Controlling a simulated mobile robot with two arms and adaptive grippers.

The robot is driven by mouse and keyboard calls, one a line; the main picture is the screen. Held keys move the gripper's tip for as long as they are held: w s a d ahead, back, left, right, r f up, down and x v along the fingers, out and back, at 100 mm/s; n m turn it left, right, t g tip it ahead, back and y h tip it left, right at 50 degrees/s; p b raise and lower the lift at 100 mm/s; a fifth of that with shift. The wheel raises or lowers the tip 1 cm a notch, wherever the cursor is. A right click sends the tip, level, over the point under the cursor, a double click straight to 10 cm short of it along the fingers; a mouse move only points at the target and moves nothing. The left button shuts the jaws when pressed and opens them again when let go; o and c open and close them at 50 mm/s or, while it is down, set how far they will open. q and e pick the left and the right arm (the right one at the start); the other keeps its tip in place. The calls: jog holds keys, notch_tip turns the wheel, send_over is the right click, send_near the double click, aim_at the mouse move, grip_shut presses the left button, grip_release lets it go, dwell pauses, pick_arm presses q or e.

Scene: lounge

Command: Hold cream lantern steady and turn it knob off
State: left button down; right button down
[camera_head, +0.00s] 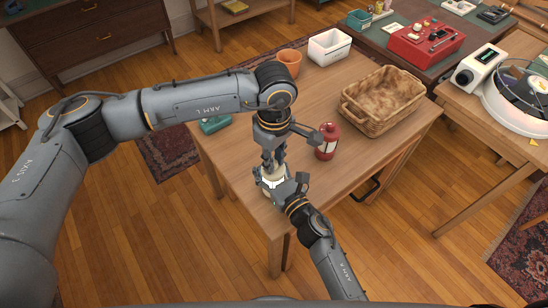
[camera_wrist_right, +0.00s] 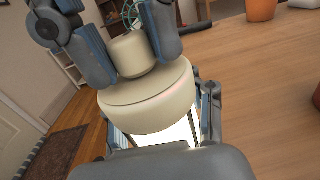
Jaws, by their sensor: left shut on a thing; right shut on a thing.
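The cream lantern (camera_head: 267,182) stands upright near the front left edge of the wooden table, mostly covered by my grippers. In the right wrist view its wide cream cap (camera_wrist_right: 150,98) has a narrower cream cylinder on top, and bright white light shows below the cap. My left gripper (camera_head: 272,168) comes from above and is shut on the top cylinder, with its fingers (camera_wrist_right: 133,60) on either side. My right gripper (camera_head: 280,185) comes from the front right and is shut on the lantern's body below the cap.
A red bottle-like container (camera_head: 326,143) stands close to the right of the grippers. A wicker basket (camera_head: 368,125), a terracotta pot (camera_head: 290,57) and a white bin (camera_head: 329,46) are farther back. A teal object (camera_head: 215,125) lies left. The table's front right is clear.

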pick_arm(q)
jog(key=n, duration=1.4)
pick_arm(e)
jog(key=shift+d, duration=0.1)
dwell(0.6)
pick_arm(q)
jog(key=c, duration=1.2)
grip_release()
jog(key=shift+w, duration=0.1)
jog(key=shift+o, duration=0.2)
notch_tip(320, 180, up, 12)
pick_arm(e)
jog(key=shift+c, duration=2.3)
grip_release()
